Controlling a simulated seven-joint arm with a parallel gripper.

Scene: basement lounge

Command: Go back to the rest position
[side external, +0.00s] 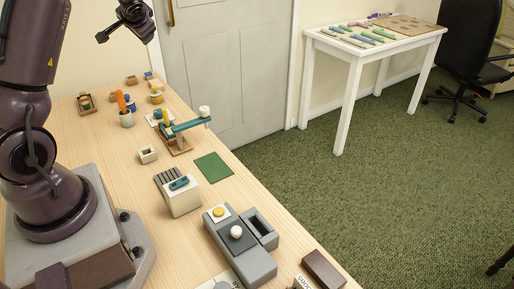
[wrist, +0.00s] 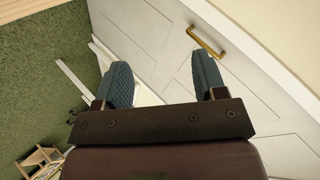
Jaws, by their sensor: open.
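My gripper (wrist: 163,84) is open and empty in the wrist view, its two dark ribbed fingers wide apart. Behind the fingers are the pale door with its brass handle (wrist: 206,42) and some green carpet. In the side external view my arm rises at the left, and its dark wrist end is at the top, high above the wooden table (side external: 228,206). The fingertips are hard to make out there. Nothing touches the gripper in either view.
On the table stand a grey box with a white knob (side external: 236,232), a white slotted block (side external: 183,203), a green mat (side external: 213,167), a teal-armed stand (side external: 188,126), an orange-handled tool in a cup (side external: 127,118) and a dark brown block (side external: 323,268). A white side table (side external: 341,101) stands beyond. The air around the gripper is clear.

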